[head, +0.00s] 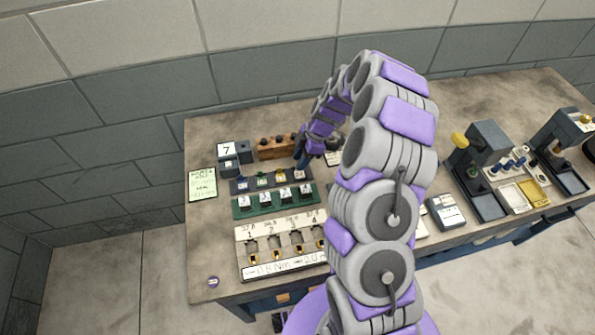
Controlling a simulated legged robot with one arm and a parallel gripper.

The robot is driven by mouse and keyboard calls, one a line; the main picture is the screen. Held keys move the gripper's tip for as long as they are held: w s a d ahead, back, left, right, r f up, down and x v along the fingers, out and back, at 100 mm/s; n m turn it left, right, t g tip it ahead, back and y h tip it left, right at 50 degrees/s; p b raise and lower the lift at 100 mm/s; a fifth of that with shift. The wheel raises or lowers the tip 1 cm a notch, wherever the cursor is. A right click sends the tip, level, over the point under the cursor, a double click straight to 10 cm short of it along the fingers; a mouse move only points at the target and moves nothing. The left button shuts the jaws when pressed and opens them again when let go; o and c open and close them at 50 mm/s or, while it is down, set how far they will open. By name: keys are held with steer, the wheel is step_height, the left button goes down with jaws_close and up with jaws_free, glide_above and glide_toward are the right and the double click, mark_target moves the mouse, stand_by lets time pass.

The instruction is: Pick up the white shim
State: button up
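A dark rack (251,187) on the bench holds a row of small pieces with blue, green, yellow and white on them. The small white piece (299,174) at the right end of this row looks like the white shim. My gripper (302,162) points down right above or at this piece, at the end of my purple and grey arm. The fingertips are small and dark here, so I cannot tell whether they are open, shut or touching the piece.
A green rack (240,211) with several white-topped blocks stands in front of the dark rack. A pale numbered panel (246,235) lies nearer the front edge. A wooden block (268,149) and a card marked 7 (226,149) stand behind. Presses (478,165) stand at the right.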

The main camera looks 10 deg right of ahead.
steer(key=shift+x, duration=0.95)
steer(key=shift+d, duration=0.35)
steer(key=shift+c, duration=0.6)
steer(key=shift+a, duration=0.2)
jaws_close()
